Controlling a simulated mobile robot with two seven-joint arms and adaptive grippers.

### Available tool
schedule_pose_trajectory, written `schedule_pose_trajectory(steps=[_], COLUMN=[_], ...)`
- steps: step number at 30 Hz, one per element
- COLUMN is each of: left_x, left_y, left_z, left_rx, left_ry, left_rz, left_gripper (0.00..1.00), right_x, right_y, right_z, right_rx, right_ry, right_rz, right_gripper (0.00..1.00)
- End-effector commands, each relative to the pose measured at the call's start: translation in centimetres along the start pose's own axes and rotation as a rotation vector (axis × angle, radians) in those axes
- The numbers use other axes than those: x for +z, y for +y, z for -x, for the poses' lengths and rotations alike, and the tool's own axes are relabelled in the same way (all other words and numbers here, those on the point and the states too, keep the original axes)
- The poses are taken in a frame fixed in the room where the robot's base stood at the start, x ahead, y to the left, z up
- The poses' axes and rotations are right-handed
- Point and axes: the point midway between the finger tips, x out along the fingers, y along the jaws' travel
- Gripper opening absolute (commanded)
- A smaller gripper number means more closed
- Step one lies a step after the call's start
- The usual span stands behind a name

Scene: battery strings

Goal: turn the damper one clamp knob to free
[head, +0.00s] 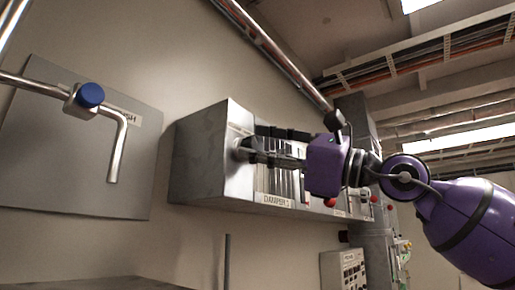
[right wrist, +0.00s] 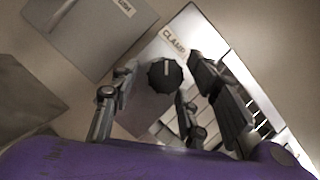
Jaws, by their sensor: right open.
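The damper box (head: 205,155) is a grey metal cabinet on the wall, with a label reading DAMPER and a number that is hard to read (head: 277,199). In the right wrist view, the clamp knob (right wrist: 165,74) is a dark round knob with a pale line, just below a CLAMP label (right wrist: 174,41). The line points up in that view, towards the label. My right gripper (head: 248,151) is open at the cabinet's front left, with its fingers on either side of the knob. I cannot tell whether they touch it. My left gripper is out of view.
A grey wall panel (head: 60,175) with a bent metal pipe (head: 121,145) and a blue knob (head: 90,95) is at the left. Red knobs (head: 330,202) sit along the cabinet's lower edge. A control box (head: 345,270) stands below right. Pipes and cable trays run overhead.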

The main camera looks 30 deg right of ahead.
Motion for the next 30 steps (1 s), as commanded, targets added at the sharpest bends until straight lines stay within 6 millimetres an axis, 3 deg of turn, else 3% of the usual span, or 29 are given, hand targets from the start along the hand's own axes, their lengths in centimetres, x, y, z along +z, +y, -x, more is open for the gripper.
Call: schedule_pose_trajectory(steps=[13,22,30], left_x=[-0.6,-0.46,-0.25], left_y=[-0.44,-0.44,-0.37], left_z=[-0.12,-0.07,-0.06], left_rx=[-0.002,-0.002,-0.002], left_ry=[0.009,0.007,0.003], left_rz=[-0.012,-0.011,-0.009], left_gripper=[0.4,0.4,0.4], right_x=[-0.03,0.0,-0.07], right_y=[-0.1,-0.05,0.06], right_z=[-0.89,-0.88,-0.92], right_rx=[-0.004,-0.002,-0.008], right_ry=[0.0,0.0,0.001], right_rz=[0.0,-0.001,-0.018], right_gripper=[0.42,0.03,0.01])
